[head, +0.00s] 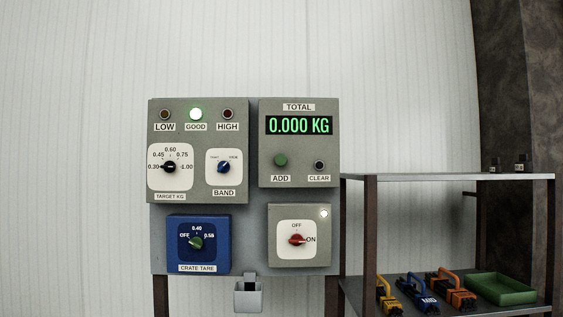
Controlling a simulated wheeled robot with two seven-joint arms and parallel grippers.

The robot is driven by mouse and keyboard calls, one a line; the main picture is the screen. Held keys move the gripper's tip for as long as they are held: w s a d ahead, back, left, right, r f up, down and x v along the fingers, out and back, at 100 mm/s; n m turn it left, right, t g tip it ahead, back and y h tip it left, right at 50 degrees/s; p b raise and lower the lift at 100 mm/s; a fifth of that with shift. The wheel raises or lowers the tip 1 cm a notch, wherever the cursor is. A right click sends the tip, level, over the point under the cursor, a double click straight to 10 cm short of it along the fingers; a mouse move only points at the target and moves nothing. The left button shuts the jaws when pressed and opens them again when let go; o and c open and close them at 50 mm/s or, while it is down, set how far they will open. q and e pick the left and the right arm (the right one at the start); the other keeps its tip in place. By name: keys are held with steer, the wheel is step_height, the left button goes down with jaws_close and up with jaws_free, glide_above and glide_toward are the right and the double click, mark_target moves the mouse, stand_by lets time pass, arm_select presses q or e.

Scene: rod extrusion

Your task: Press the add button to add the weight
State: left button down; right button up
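The green add button (280,160) is on the grey total panel (299,178), at the left below the display, with the label ADD under it. The display (299,125) reads 0.000 KG in green. A smaller black clear button (319,165) is to the right of the add button. Neither of my grippers is in the head view.
Below are a blue crate tare box (197,261) and an on/off box (324,240) with a red knob turned towards ON. A small grey holder (249,297) hangs underneath. At right, a shelf (447,177) carries several coloured tools and a green tray (501,289) on its lower level.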

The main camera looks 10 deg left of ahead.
steer(key=shift+w+a, duration=0.1)
steer(key=shift+a, duration=0.65)
